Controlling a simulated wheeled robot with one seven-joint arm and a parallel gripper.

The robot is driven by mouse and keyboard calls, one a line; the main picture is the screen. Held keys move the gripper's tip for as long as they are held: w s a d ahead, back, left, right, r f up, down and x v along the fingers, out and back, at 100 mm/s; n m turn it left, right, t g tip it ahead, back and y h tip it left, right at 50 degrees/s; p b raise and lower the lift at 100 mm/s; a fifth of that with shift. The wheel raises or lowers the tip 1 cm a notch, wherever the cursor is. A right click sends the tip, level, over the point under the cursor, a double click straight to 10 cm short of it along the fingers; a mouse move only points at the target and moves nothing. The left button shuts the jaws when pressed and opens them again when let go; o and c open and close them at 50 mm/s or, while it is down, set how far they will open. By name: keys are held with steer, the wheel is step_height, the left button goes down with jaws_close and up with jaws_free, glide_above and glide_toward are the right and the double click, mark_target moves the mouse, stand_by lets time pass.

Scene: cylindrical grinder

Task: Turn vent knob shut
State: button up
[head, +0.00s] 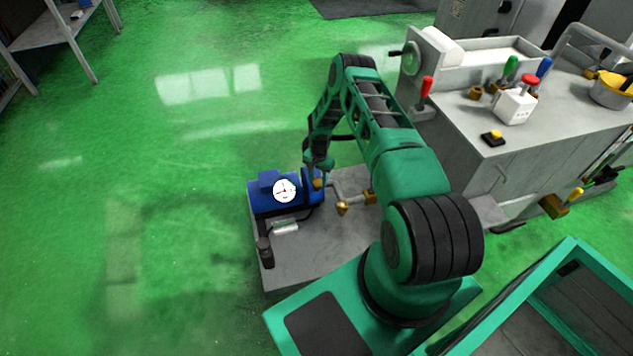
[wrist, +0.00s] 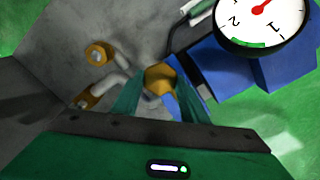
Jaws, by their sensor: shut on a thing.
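The vent knob (wrist: 160,78) is a yellow, roughly hexagonal knob at the end of the blue unit in the wrist view. It also shows as a small yellow spot below my fingers in the head view (head: 318,184). My gripper (wrist: 158,92) reaches it from above, with one green finger on each side, and is shut on it. The fingers hide its sides. The blue unit (head: 260,199) carries a white pressure gauge (head: 284,190) with a red needle. The gauge is partly cut off at the top of the wrist view (wrist: 264,22).
Pipes with two brass-coloured fittings (wrist: 99,53) stand beside the knob. The unit sits on a grey plinth (head: 290,268) with a small dark cylinder (head: 264,248) at its front left. The grey grinder (head: 500,175) stands at the right. The green floor at the left is clear.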

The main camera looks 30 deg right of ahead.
mark_target(317, 181)
steer(key=m, duration=0.3)
steer(key=shift+w+a+m, duration=0.15)
steer(key=shift+a+m, duration=0.15)
steer(key=shift+a, duration=0.05)
steer(key=shift+w+m, duration=0.1)
steer(key=shift+m, duration=0.2)
steer(key=o, duration=1)
steer(key=shift+o, duration=0.2)
steer(key=shift+d, duration=0.1)
steer(key=shift+d+r, duration=0.1)
steer(key=shift+r, duration=0.2)
step_height(317, 181, up, 10)
